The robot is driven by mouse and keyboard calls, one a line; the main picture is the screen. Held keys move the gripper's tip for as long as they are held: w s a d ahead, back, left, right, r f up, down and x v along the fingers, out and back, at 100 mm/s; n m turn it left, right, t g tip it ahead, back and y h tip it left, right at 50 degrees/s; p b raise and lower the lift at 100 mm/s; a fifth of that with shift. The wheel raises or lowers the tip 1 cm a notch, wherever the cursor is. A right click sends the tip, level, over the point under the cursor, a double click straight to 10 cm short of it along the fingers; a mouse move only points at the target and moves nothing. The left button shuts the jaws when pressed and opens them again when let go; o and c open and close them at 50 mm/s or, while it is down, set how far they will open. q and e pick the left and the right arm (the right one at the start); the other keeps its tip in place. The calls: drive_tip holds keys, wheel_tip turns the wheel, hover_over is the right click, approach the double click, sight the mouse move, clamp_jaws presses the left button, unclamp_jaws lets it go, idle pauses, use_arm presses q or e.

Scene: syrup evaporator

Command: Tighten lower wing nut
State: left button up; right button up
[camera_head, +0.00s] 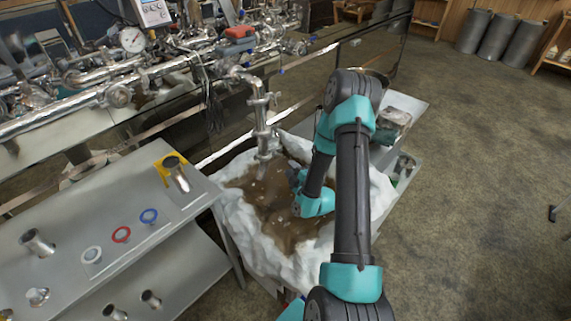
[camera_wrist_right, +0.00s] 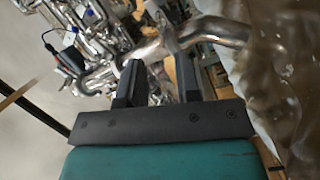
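A steel pipe (camera_head: 262,115) with clamps hangs down from the evaporator piping, its lower end over the brown liquid. A lower clamp (camera_head: 266,136) shows on it, but its wing nut is too small to make out surely. In the right wrist view the pipe (camera_wrist_right: 212,29) runs across beyond the fingers, with a clamp-like metal piece (camera_wrist_right: 165,36) in front of it. My right gripper (camera_head: 294,178) is to the right of the pipe's lower end, over the basin. The right wrist view shows its two fingers (camera_wrist_right: 158,72) apart with nothing clearly held. My left gripper is not in view.
A basin with a crumpled white liner (camera_head: 245,232) holds brown liquid (camera_head: 268,195) beneath the pipe. A red-handled part (camera_head: 238,32) sits on the piping. Open floor lies at right.

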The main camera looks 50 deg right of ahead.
sight(277, 154)
drive_tip(key=shift+w, duration=0.1)
drive_tip(key=x, duration=0.7)
drive_tip(key=shift+w, duration=0.15)
idle(0.3)
clamp_jaws()
